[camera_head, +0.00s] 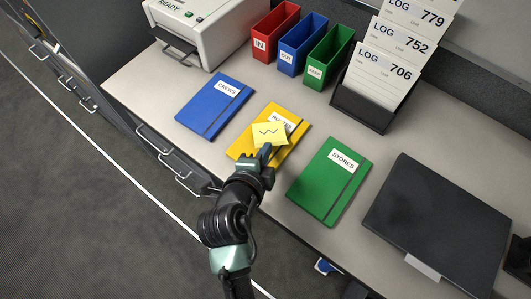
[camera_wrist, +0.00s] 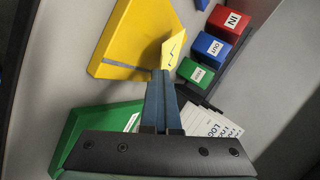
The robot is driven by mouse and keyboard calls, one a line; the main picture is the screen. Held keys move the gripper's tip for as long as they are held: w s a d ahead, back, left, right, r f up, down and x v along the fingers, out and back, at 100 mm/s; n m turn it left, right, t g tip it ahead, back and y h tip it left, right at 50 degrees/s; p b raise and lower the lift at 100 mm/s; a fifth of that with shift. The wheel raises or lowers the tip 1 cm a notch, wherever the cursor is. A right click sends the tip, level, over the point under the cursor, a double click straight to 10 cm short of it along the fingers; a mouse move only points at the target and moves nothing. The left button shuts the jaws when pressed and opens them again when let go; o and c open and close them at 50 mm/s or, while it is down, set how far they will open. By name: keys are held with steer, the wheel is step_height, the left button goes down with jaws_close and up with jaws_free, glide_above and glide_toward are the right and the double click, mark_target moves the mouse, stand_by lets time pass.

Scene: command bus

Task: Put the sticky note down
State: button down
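A pale yellow sticky note (camera_head: 268,133) with a wavy line drawn on it is held at the tip of my gripper (camera_head: 266,149), above the yellow folder (camera_head: 247,149). In the wrist view the fingers of my gripper (camera_wrist: 162,76) are together on the note's edge, and the note (camera_wrist: 172,50) stands out beyond the fingertips. The note hides part of the yellow folder's white label. Whether the note touches the folder, I cannot tell.
A blue folder (camera_head: 207,115) lies left of the yellow one, a green folder (camera_head: 325,190) right. Red (camera_head: 273,36), blue (camera_head: 300,49) and green (camera_head: 325,65) bins, a log card rack (camera_head: 365,108) and a printer (camera_head: 207,32) stand behind. A dark flat panel (camera_head: 430,225) lies at right.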

steer(key=shift+f, duration=1)
steer(key=c, duration=1.6)
jaws_free()
steer(key=shift+f+b, duration=0.25)
steer(key=shift+b, duration=0.1)
steer(key=c, duration=1.4)
jaws_free()
steer(key=shift+c, duration=0.2)
steer(key=shift+r, duration=0.1)
